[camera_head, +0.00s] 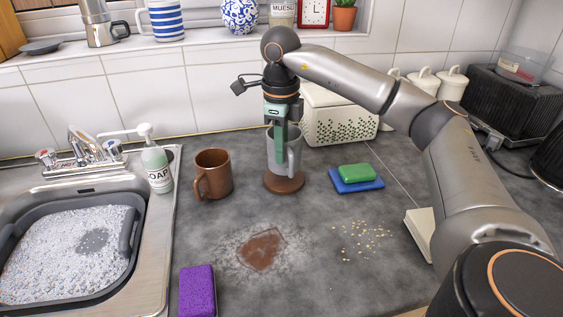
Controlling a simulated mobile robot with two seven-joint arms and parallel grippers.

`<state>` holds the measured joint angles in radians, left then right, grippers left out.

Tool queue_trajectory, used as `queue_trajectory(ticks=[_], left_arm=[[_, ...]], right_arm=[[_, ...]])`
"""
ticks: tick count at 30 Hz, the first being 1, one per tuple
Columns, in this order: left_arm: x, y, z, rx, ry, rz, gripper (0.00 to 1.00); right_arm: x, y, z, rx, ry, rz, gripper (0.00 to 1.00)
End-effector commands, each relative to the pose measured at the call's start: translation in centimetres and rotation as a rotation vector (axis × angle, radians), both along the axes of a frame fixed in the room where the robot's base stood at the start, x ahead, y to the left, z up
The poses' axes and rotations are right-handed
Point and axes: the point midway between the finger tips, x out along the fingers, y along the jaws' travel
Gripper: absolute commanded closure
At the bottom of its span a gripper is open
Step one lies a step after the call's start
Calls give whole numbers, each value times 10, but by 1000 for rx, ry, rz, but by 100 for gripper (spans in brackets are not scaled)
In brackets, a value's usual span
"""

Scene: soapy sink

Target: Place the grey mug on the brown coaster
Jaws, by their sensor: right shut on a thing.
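The grey mug (277,155) is upright at the brown coaster (284,182), directly above or on it; I cannot tell whether its base touches. Its handle points to the right. My right gripper (282,138) comes down from above and is shut on the mug's wall, with a finger inside and in front of the rim. The round coaster lies flat on the grey counter, and its front edge shows below the mug. My left gripper is not in view.
A brown mug (213,174) stands left of the coaster. A white patterned bread box (340,117) is close behind on the right. A brown spill (262,250) and crumbs (362,240) lie in front. The soapy sink (70,250) is left.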

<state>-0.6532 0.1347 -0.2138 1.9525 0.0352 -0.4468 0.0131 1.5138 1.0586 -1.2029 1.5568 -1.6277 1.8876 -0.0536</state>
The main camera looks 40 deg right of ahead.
Motion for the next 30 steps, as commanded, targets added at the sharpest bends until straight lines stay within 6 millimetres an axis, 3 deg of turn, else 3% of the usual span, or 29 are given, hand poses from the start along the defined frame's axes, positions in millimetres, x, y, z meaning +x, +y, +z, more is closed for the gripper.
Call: queue_trajectory(ticks=[6,19,20,27,30], left_arm=[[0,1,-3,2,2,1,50],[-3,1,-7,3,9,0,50],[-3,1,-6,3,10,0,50],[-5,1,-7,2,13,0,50],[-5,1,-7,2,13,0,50]], right_arm=[[2,-2,-31,-1,0,-1,100],[2,-2,-37,0,0,-2,100],[2,-2,-37,0,1,-2,88],[2,-2,-37,0,1,-2,61],[2,-2,-37,0,1,-2,60]])
